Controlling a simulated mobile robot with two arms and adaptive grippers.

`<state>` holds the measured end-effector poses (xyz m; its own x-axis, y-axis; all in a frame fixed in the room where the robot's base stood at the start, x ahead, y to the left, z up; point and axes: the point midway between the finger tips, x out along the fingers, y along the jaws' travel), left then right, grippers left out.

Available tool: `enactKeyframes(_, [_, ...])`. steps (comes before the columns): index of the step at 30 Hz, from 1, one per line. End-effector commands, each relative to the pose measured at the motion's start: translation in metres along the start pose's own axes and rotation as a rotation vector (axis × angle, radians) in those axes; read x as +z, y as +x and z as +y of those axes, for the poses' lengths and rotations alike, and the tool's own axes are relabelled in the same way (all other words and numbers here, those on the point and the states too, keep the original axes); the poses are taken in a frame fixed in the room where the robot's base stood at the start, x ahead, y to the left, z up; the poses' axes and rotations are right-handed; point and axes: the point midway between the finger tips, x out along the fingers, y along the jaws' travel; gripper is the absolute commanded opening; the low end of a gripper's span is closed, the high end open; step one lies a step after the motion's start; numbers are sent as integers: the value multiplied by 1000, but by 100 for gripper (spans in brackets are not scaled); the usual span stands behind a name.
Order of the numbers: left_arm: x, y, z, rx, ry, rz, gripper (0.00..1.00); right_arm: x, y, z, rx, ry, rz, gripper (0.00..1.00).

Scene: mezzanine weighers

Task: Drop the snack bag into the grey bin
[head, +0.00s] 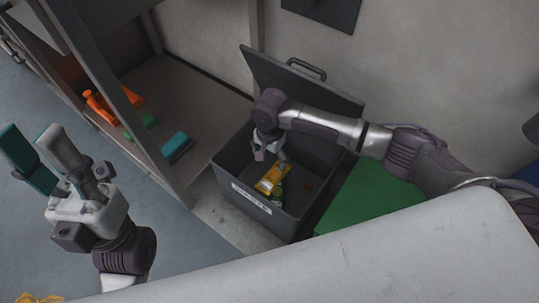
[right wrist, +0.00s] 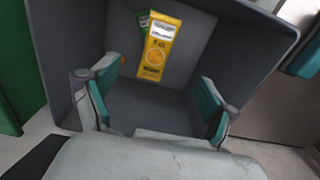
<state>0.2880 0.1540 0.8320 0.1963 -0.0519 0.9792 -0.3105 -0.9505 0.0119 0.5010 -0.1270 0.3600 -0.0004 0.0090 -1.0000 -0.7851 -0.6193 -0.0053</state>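The yellow snack bag (head: 271,179) is inside the open grey bin (head: 262,212), with a green packet (head: 278,196) partly hidden behind or under it. The right wrist view shows the yellow bag (right wrist: 158,46) with an orange fruit picture, overlapping the green packet (right wrist: 143,20). My left gripper (head: 38,148) is raised at the left, away from the bin, fingers apart and empty.
The bin's lid (head: 300,80) stands open at the back. A green surface (head: 370,200) lies right of the bin. Left of it, a shelf unit (head: 190,105) holds orange, green and teal items. A pale surface (head: 400,250) fills the front right.

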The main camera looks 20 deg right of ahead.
Motion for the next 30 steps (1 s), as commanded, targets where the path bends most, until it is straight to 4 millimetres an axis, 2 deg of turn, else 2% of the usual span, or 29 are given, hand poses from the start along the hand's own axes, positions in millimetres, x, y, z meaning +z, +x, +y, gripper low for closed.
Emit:
enactKeyframes(8, [0, 0, 0, 0, 0, -1, 39, 0, 0, 0, 0, 0, 0, 90])
enactKeyframes(13, [0, 0, 0, 0, 0, -1, 39, 0, -12, -1, -3, 0, -1, 90])
enactKeyframes(24, [0, 0, 0, 0, 0, -1, 39, 0, -87, -1, -4, 0, 0, 90])
enactKeyframes(30, [0, 0, 0, 0, 0, -1, 39, 0, -113, 0, -1, 0, 0, 90])
